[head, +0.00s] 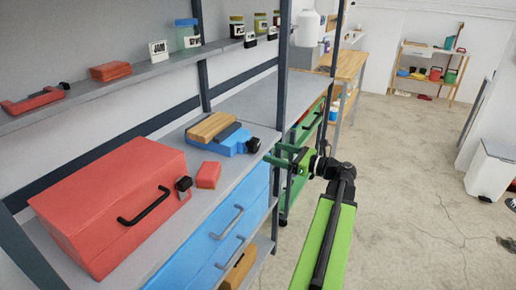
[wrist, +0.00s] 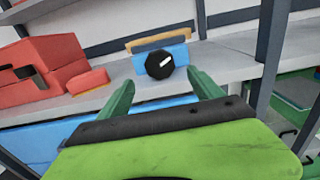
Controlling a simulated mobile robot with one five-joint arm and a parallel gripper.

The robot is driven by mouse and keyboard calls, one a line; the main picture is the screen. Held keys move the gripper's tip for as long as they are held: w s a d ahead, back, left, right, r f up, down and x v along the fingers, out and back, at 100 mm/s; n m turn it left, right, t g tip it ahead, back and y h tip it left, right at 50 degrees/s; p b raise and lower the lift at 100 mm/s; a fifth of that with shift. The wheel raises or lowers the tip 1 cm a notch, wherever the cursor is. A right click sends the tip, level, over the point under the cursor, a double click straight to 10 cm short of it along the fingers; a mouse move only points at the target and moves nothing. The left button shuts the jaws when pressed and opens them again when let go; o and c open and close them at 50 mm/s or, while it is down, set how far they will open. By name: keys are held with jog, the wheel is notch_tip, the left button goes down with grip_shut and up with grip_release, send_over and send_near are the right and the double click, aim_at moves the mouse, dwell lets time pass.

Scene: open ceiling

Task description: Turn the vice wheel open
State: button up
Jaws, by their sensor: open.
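The vice (head: 227,138) is blue with a wooden block along its top. It sits on the grey workbench shelf, and its black wheel (head: 253,145) faces my arm. In the wrist view the wheel (wrist: 160,64) is a black knob with a white mark tilted up to the right, in front of the blue vice body (wrist: 176,49). My gripper (head: 272,155) is open, with two green fingers. In the wrist view the gripper (wrist: 163,88) has its fingers spread, one on each side below the wheel, with nothing between them. The fingers appear apart from the wheel.
A red toolbox (head: 110,205) stands left on the same shelf (head: 178,226), with a small red block (head: 208,175) between it and the vice. Blue drawers (head: 225,235) are below. A dark upright post (wrist: 268,60) stands right of the vice. Open floor (head: 400,190) lies to the right.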

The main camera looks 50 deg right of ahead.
aim_at(257, 147)
jog(key=x, duration=0.7)
jog(key=shift+w+a, duration=0.1)
jog(key=shift+w, duration=0.05)
